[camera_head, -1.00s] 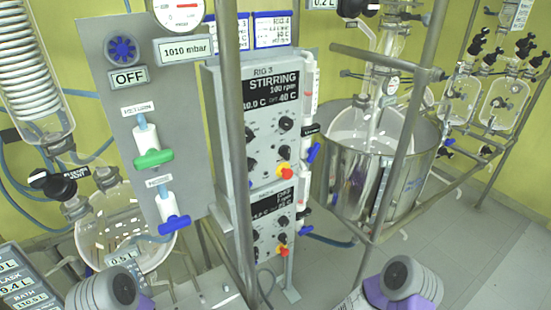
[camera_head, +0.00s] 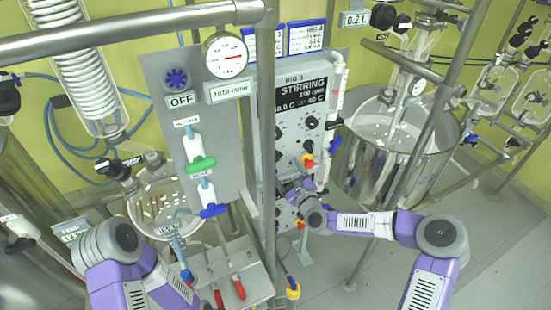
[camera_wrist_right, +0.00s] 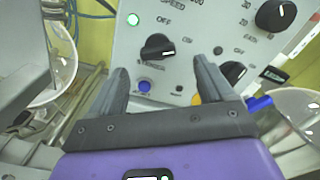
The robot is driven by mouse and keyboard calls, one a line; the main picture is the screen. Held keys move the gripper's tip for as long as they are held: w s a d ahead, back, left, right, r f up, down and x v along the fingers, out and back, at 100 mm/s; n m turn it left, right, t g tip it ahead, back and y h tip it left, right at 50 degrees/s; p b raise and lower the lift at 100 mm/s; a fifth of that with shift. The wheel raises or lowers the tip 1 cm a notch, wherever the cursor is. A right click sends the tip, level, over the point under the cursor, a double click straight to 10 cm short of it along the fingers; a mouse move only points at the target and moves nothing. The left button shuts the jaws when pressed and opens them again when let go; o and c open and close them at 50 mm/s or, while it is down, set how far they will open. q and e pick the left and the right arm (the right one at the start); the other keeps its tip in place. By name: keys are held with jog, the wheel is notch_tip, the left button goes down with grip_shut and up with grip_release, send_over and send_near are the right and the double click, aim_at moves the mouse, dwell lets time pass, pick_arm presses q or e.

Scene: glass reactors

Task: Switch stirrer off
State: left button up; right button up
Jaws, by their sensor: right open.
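The stirrer's control box (camera_head: 290,135) is a grey upright panel marked RIG 3. Its black display (camera_head: 308,97) reads STIRRING. My right gripper (camera_head: 300,192) is at the lower front of this panel, partly hidden by my arm. In the right wrist view my right gripper (camera_wrist_right: 160,72) is open and empty, its fingers pointing at the panel. Between and just beyond the fingertips is a black knob (camera_wrist_right: 157,47) with a white pointer mark, under the words SPEED and OFF. My left gripper is out of view.
A metal post (camera_head: 267,120) stands left of the box. A gauge panel (camera_head: 165,100) with green and blue valve handles is further left. A white pipe (camera_head: 333,115) runs up the box's right side. A steel vessel (camera_head: 400,150) stands to the right.

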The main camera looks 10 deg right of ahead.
aim_at(278, 161)
jog(key=shift+p+x, duration=0.6)
jog(key=shift+x, duration=2.4)
jog(key=shift+a, duration=0.1)
jog(key=shift+c, duration=0.2)
jog(key=c, duration=1)
jog(key=shift+f+n+b, duration=0.2)
jog(key=shift+n+b, duration=0.3)
jog(key=shift+b, duration=0.4)
jog(key=n+b, duration=0.8)
jog(key=b, duration=0.4)
jog(key=shift+n+b, duration=0.35)
jog(key=shift+n, duration=0.05)
jog(key=shift+r+n+b, duration=0.1)
jog(key=shift+n+b, duration=1)
jog(key=shift+b, duration=0.05)
